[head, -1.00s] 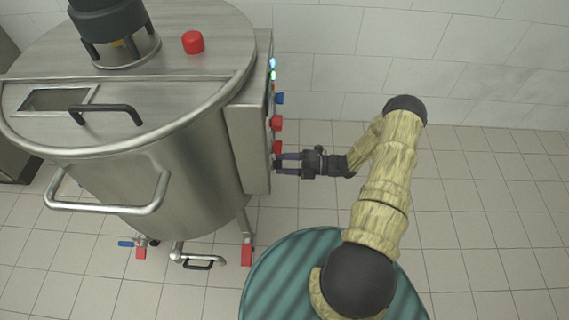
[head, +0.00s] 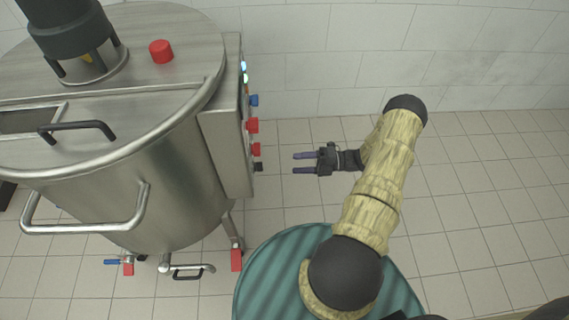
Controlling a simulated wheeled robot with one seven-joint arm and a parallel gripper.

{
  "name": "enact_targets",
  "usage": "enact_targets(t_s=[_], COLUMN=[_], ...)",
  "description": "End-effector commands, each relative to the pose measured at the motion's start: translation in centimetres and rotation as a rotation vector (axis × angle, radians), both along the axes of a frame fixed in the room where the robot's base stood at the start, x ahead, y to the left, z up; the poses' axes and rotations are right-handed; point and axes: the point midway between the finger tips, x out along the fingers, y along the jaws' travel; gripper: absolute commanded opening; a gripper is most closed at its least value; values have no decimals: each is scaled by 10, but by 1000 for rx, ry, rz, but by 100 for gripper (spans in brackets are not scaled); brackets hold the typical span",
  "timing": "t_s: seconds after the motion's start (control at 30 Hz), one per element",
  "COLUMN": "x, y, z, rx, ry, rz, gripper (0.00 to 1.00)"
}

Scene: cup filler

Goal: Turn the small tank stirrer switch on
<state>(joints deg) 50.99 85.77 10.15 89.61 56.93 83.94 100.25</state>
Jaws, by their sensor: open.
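The steel tank (head: 175,175) stands at the left with a control box (head: 228,135) on its right side. The box's right face, seen edge-on, carries a blue knob (head: 254,100), an upper red knob (head: 252,125), a lower red knob (head: 255,149) and a small black knob (head: 258,167) lowest. I cannot tell which one is the stirrer switch, nor its on or off position. My gripper (head: 304,163) is open and empty, its two fingers pointing left at the box. It is a clear gap to the right of the lowest knobs and touches nothing.
A red cap (head: 161,51) and a dark motor (head: 72,30) sit on the tank lid. The tiled wall (head: 400,50) is behind; the floor to the right is clear.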

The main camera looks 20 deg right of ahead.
Motion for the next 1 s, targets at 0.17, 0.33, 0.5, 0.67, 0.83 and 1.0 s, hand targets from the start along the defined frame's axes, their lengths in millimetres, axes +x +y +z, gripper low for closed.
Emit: enact_targets(t_s=[0.17,0.33,0.5,0.67,0.83,1.0], x=[-10,-16,-17,-17,-17,-16], y=[-33,-50,-52,-52,-52,-49], z=[-1,-1,-1,0,0,3], rx=[-1,-1,0,-1,-1,-19], ry=[-1,1,2,1,1,-11], rz=[-3,-2,-1,-1,-1,14], gripper=[65,65,65,65,65,65])
